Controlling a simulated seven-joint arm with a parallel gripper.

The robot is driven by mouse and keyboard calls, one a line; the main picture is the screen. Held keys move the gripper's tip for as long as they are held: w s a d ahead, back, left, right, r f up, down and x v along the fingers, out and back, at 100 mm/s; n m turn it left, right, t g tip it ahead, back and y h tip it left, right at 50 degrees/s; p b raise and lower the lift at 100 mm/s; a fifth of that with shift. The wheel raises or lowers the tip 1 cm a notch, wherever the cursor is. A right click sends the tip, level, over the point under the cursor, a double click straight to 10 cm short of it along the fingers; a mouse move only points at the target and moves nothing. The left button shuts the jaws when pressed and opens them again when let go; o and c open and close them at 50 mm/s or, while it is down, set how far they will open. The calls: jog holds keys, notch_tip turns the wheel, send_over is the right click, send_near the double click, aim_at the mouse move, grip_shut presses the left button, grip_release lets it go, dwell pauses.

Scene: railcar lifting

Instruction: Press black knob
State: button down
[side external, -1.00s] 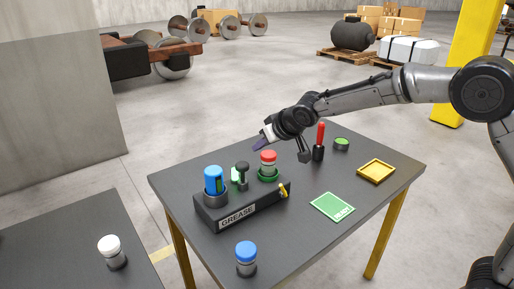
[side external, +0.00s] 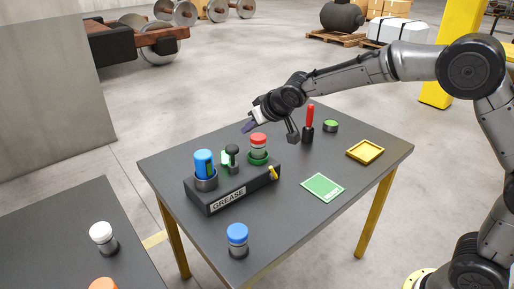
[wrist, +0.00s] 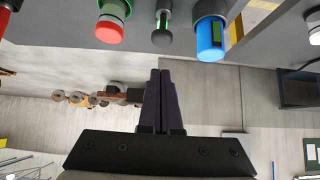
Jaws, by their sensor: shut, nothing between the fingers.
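The black knob (side external: 232,152) stands upright on the dark box labelled GREASE (side external: 213,200), between a blue canister (side external: 204,164) and a red-capped canister (side external: 258,140). In the wrist view, which looks upside down, the black knob (wrist: 162,37) hangs between the red cap and the blue canister, a bright green stripe along its stem. My gripper (side external: 247,127) is shut and empty, above and behind the box near the red cap. Its fingertips (wrist: 160,71) point toward the knob in the wrist view and are apart from it.
A red-handled tool (side external: 309,118), a green-topped disc (side external: 331,126), a yellow tray (side external: 366,151) and a green card (side external: 322,187) are on the right of the table. A blue-capped bottle (side external: 238,238) stands at the front. A white-capped bottle (side external: 102,237) stands on the lower-left table.

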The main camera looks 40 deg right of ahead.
dwell(0.4)
notch_tip(320, 180, up, 3)
jog(key=shift+s+r, duration=0.15)
send_over(230, 145)
jog(key=s, duration=0.4)
notch_tip(230, 145, down, 7)
jog(key=f, duration=0.1)
jog(key=w+f, duration=0.1)
jog(key=f, duration=0.1)
jog(key=shift+f, duration=0.55)
